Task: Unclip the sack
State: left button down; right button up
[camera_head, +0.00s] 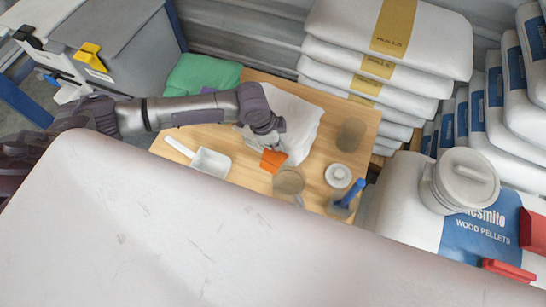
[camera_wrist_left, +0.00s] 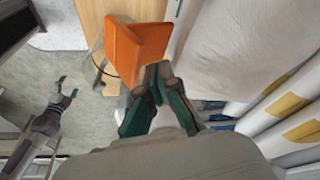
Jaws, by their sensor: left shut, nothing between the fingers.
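The white sack (camera_head: 303,117) lies on the wooden table (camera_head: 237,185); its pale side also fills the upper right of the left wrist view (camera_wrist_left: 230,45). The orange clip (camera_head: 272,160) is at the sack's front edge. In the left wrist view, the clip (camera_wrist_left: 137,47) is just beyond my fingertips, beside the sack; its grip on the sack is unclear. My left gripper (camera_head: 268,143) is right by the clip, and its fingers (camera_wrist_left: 160,78) are shut and empty. My right gripper (camera_wrist_left: 67,86) shows small and far off in the left wrist view, its fingertips apart.
On the table are a white scoop (camera_head: 212,162), a clear cup (camera_head: 289,181), a white lid (camera_head: 338,176) and a blue-handled tool (camera_head: 350,195). A green cloth-like bundle (camera_head: 203,73) is behind. Stacked sacks (camera_head: 385,60) rise at the back. A lidded tub (camera_head: 460,180) stands right.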

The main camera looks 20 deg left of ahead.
aim_at(271, 154)
pick_arm(q)
jog(key=shift+s+f, duration=0.3)
jog(key=shift+f, duration=0.1)
jog(key=shift+f, duration=0.1)
jog(key=shift+s, duration=0.1)
dwell(0.7)
jog(key=shift+s, duration=0.1)
jog(key=shift+s+f, duration=0.2)
jog(key=shift+f, duration=0.1)
jog(key=shift+a, duration=0.1)
jog(key=shift+s+f, duration=0.1)
jog(key=shift+f, duration=0.1)
dwell(0.6)
jog(key=shift+s+a+f, duration=0.1)
jog(key=shift+s+f, duration=0.35)
jog(key=shift+f, duration=0.3)
dwell(0.8)
jog(key=shift+r, duration=0.1)
dwell(0.4)
